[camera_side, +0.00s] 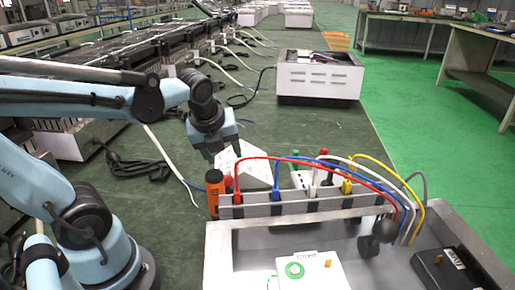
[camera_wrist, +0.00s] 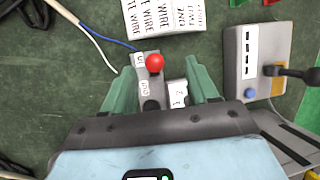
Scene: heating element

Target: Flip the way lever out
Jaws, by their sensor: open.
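My gripper (camera_side: 212,147) points down over the green table at the left of the work, behind the grey rack. In the wrist view its two green fingers (camera_wrist: 164,80) are apart. Below and between them is a small grey unit (camera_wrist: 140,62) with a red ball knob (camera_wrist: 155,63), and a white labelled piece (camera_wrist: 178,95) beside it. The fingers do not appear closed on anything. I cannot tell for sure which part is the way lever. The gripper body hides the lower part of the grey unit.
A grey box (camera_wrist: 243,60) with a blue button and a black handle stands to the right. The rack (camera_side: 300,206) carries coloured cables, with an orange handle (camera_side: 214,188) at its left end. A printed sheet (camera_wrist: 165,14) lies beyond the fingers. Loose cables lie to the left.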

